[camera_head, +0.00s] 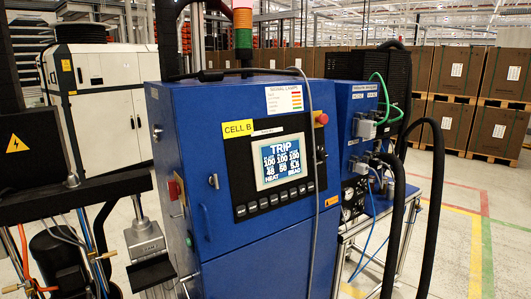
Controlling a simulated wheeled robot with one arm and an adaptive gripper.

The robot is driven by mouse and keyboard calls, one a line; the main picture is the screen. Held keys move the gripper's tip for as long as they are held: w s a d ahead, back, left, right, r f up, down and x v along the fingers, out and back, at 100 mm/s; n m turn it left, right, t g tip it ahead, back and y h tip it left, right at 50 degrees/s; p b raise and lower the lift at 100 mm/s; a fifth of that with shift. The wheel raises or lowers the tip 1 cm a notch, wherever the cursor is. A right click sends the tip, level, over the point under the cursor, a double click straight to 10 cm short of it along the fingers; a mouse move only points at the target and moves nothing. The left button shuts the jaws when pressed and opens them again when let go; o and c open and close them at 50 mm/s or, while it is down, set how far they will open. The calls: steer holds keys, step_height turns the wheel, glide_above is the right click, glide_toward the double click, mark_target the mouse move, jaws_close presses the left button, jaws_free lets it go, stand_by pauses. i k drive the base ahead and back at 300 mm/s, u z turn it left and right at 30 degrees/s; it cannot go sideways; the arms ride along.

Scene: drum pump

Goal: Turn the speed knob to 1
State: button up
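I cannot make out a speed knob or a number scale in this view. A blue cabinet (250,262) labelled CELL B stands in the middle. Its lit display (280,158) reads TRIP above several numbers, with a row of small buttons (275,202) below it. A red mushroom-shaped button (321,119) sits at the top right of the cabinet front. A red switch (174,189) is on its left side. I do not see my gripper in this view.
Black hoses (433,210) and a thin grey cable hang at the right and front of the cabinet. A black panel with a yellow warning sign (16,144) stands at the left edge. Stacked boxes (493,75) fill the back right. Open floor (507,235) lies at the right.

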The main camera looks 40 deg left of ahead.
mark_target(323, 155)
steer(key=u, duration=1.1)
steer(key=i, duration=1)
steer(key=u, duration=0.85)
